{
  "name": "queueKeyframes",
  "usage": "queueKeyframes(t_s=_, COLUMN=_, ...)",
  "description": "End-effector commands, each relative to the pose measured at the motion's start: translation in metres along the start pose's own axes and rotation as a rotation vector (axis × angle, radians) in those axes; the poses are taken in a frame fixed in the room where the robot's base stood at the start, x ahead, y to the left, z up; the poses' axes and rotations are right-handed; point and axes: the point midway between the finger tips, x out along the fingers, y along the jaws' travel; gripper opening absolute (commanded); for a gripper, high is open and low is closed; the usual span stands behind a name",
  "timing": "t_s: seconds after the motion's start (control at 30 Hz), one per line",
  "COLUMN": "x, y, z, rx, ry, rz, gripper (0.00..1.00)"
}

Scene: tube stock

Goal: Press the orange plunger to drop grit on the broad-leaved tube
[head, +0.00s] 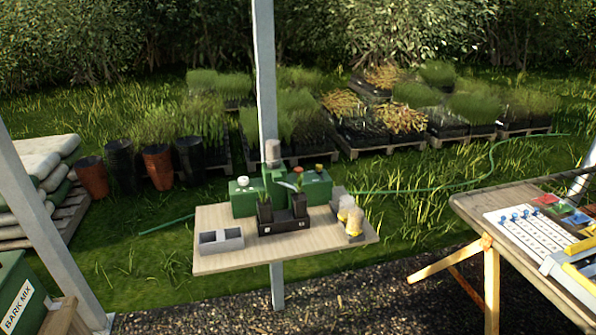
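A green dispenser (275,184) stands at the back of a small wooden table, with a grey top part (273,152). Two black plant tubes stand upright in a dark holder (284,227) in front. The left tube (265,212) has thin upright leaves; the right tube (299,206) seems to have a broader leaf, though both are small. My gripper is not in view.
A grey two-cell block (221,241) lies at the table's (283,257) left, and yellow-and-white objects (351,219) at its right. A metal post (265,80) rises behind the dispenser. A second bench (475,215) with a white tray (535,235) stands right. The table's front strip is clear.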

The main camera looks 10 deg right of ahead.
Motion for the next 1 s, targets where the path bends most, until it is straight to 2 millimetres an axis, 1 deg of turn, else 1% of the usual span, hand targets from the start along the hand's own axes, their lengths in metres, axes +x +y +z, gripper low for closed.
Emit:
queueKeyframes(t_s=0.03, x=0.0, y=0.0, z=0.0, rx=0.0, ry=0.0, rz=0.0, gripper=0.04)
queueKeyframes(t_s=0.1, x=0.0, y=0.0, z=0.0, rx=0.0, ry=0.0, rz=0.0, gripper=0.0)
queueKeyframes(t_s=1.0, x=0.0, y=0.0, z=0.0, rx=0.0, ry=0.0, rz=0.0, gripper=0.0)
